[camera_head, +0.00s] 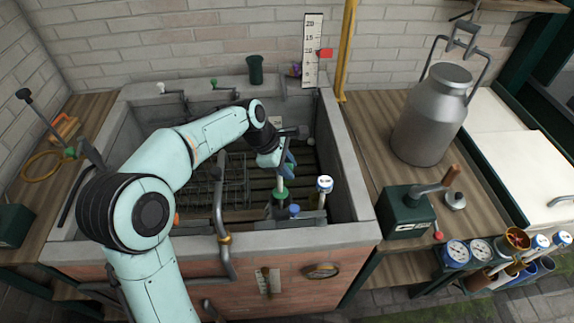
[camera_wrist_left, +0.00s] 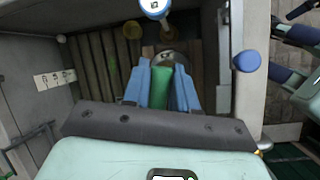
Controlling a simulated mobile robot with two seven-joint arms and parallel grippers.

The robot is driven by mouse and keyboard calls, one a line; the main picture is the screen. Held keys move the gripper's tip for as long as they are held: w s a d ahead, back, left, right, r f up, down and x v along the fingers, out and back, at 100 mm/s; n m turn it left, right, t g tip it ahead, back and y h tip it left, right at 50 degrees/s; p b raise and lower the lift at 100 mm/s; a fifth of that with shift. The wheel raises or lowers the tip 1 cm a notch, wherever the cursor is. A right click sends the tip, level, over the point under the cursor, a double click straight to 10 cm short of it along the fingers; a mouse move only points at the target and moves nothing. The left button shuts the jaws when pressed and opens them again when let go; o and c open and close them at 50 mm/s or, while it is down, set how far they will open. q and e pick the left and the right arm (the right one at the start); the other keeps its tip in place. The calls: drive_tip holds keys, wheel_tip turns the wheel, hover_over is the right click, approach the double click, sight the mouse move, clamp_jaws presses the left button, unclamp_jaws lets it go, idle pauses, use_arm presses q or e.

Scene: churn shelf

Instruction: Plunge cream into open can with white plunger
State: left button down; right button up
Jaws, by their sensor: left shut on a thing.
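My left gripper (camera_head: 286,165) reaches down into the stone basin. In the left wrist view its blue fingers (camera_wrist_left: 162,88) are shut on a green-handled tool (camera_wrist_left: 160,90). In the head view a green part (camera_head: 280,194) shows just below the fingers. A white-topped plunger (camera_head: 325,184) stands in the basin to the right of the gripper, apart from it; its white top also shows in the left wrist view (camera_wrist_left: 155,7). A grey metal can (camera_head: 430,115) stands on the right counter. Whether a can stands under my fingers is hard to tell. My right gripper is out of view.
The basin rim (camera_head: 350,150) closely surrounds the arm. A blue cap (camera_head: 294,209) is near the gripper. A wire rack (camera_head: 236,180) stands to its left. A green crank box (camera_head: 405,210) and several white-topped items (camera_head: 456,252) are at the right.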

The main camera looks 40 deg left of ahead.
use_arm(q)
wheel_tip(320, 180, down, 6)
drive_tip(key=b, duration=0.3)
drive_tip(key=shift+f, duration=0.15)
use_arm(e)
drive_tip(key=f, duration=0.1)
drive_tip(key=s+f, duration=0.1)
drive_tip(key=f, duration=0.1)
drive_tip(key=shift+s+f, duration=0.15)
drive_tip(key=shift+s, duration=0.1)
use_arm(q)
drive_tip(key=shift+r+p, duration=2.65)
drive_tip(key=shift+r, duration=0.6)
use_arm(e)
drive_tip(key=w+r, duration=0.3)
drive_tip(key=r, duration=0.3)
use_arm(q)
drive_tip(key=shift+f, duration=0.1)
